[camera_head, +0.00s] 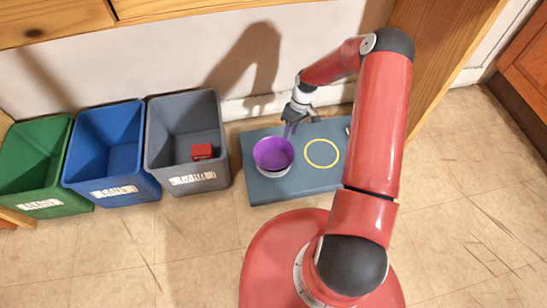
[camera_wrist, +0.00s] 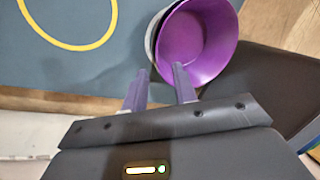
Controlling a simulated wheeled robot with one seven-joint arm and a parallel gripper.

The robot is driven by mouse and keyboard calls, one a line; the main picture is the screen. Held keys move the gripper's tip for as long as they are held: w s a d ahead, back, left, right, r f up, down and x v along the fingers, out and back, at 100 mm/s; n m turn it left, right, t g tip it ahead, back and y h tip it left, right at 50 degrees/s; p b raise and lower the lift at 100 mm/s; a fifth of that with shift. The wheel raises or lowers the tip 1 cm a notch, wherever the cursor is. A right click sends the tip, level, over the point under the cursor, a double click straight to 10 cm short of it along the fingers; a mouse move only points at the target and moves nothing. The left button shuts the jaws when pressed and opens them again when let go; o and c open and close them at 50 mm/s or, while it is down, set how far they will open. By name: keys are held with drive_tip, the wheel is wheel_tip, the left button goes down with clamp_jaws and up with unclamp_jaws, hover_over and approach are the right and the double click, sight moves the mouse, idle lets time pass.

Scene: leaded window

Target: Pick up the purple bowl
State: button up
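The purple bowl (camera_head: 273,153) sits on a white round base (camera_head: 274,172) at the left part of the blue-grey mat or platform (camera_head: 310,185). In the wrist view the bowl (camera_wrist: 205,45) shows at the upper right, its inside visible and empty. My gripper (camera_head: 291,130) is above the far side of the platform, just behind and to the right of the bowl. In the wrist view its two fingers (camera_wrist: 160,75) are apart with nothing between them. The right fingertip is close to the bowl's rim; I cannot tell whether they touch.
A yellow ring (camera_head: 321,153) is marked on the platform right of the bowl. A grey bin (camera_head: 160,155) holding a red block (camera_head: 202,151), a blue bin (camera_head: 105,150) and a green bin (camera_head: 35,155) stand left. A wall is behind; floor in front is clear.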

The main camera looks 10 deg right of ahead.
drive_tip(key=x, duration=0.4)
drive_tip(key=shift+f, duration=0.35)
clamp_jaws()
drive_tip(key=shift+r, duration=0.1)
idle(0.9)
